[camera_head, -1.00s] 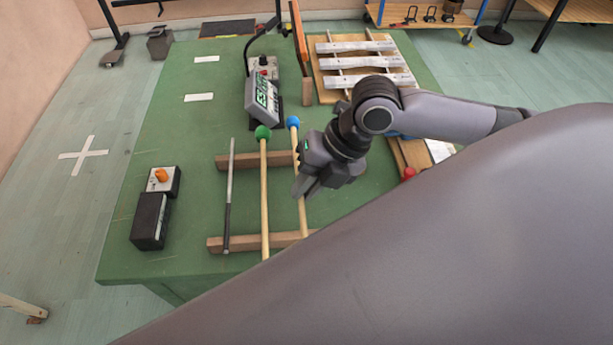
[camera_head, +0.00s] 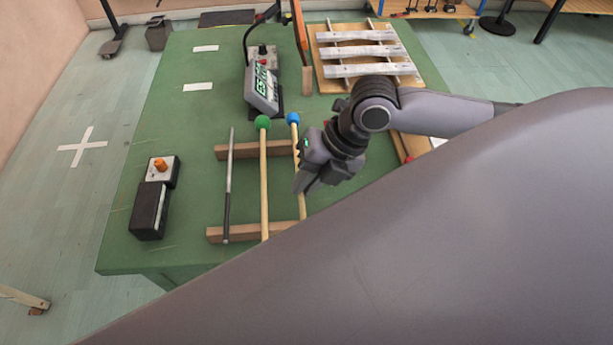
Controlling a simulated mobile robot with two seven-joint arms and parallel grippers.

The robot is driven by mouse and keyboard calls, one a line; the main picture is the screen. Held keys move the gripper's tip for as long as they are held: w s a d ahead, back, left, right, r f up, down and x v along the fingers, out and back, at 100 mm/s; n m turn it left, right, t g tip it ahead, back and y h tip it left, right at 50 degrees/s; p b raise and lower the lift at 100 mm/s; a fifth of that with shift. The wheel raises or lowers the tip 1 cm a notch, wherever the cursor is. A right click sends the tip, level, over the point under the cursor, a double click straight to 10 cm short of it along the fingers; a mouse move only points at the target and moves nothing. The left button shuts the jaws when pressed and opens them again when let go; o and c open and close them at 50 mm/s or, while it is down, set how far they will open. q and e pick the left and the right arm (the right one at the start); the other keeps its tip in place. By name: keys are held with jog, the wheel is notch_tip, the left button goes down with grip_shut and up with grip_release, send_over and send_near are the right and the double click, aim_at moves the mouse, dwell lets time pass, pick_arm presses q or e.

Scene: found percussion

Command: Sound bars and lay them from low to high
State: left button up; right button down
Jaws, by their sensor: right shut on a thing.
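My right gripper (camera_head: 303,182) is shut on the blue-headed mallet (camera_head: 293,118), gripping its wooden handle where it lies across the two wooden rests. A green-headed mallet (camera_head: 263,124) and a thin dark-handled metal rod (camera_head: 228,190) lie parallel to its left on the same rests. Several silver metal bars (camera_head: 365,69) lie across a wooden frame (camera_head: 330,84) at the back right. A meter with a green display (camera_head: 263,92) stands on the table left of the frame. My left gripper is not in view.
A black box (camera_head: 149,211) and a box with an orange knob (camera_head: 161,172) sit at the table's left. White strips (camera_head: 197,86) mark the green table (camera_head: 185,120). An orange upright (camera_head: 299,30) stands beside the frame. My arm hides the front right.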

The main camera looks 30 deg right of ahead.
jog(key=c, duration=1.1)
grip_release()
jog(key=shift+p+v, duration=0.35)
jog(key=shift+v, duration=3.2)
jog(key=shift+f, duration=0.1)
